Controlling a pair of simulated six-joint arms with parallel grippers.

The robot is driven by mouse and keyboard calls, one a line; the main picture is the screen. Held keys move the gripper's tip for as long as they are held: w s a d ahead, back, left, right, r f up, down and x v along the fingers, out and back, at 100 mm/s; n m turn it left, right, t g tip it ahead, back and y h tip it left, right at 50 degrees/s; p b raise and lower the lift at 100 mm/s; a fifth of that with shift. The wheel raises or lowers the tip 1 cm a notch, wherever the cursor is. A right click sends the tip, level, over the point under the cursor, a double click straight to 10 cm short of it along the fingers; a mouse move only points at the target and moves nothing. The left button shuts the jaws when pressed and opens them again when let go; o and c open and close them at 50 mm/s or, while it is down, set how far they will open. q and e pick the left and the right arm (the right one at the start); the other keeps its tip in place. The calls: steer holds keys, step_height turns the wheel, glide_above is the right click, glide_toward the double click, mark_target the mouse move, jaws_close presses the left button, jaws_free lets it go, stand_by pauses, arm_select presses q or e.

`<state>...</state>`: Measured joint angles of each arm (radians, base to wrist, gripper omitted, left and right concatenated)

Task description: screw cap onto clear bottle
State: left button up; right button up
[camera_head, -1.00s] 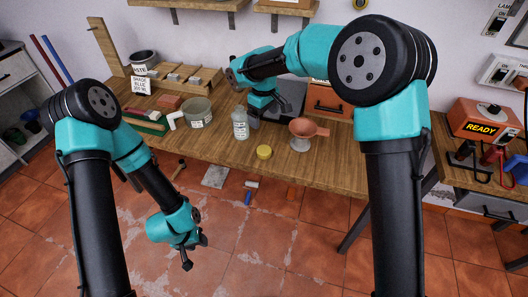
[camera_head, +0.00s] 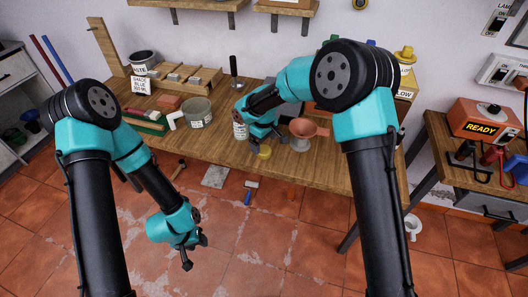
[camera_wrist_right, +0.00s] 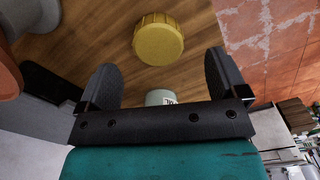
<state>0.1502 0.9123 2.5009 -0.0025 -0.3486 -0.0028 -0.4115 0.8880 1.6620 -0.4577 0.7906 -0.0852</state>
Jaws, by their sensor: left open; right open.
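The yellow cap (camera_head: 264,153) lies on the table near its front edge, partly behind my right gripper in the head view. In the right wrist view the cap (camera_wrist_right: 158,40) sits beyond and between the open fingertips, apart from them. My right gripper (camera_head: 268,143) is open and empty above the table; its fingers show in the right wrist view (camera_wrist_right: 162,80). The clear bottle (camera_head: 240,131) stands just left of my right gripper, its upper part hidden by the arm. My left gripper (camera_head: 187,255) is open and empty, low in front of the table.
A copper-coloured funnel (camera_head: 303,130) stands right of the cap. A grey-green tin (camera_head: 198,113) and a white bent pipe (camera_head: 176,120) are left of the bottle. A wooden rack (camera_head: 178,77) stands behind. The front strip of table (camera_head: 325,170) is clear.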

mark_target(264, 149)
steer(key=shift+w+f, duration=0.1)
steer(key=shift+f, duration=2.5)
steer(key=shift+c, duration=0.2)
steer(key=c, duration=1)
steer(key=shift+o, duration=0.2)
steer(key=shift+r, duration=0.1)
steer(key=shift+r, duration=0.55)
steer(key=shift+s+r, duration=0.2)
steer(key=shift+r, duration=1)
steer(key=s+r, duration=0.1)
steer(key=s, duration=1.4)
steer(key=shift+s+a+r, duration=0.2)
steer(key=shift+s, duration=0.1)
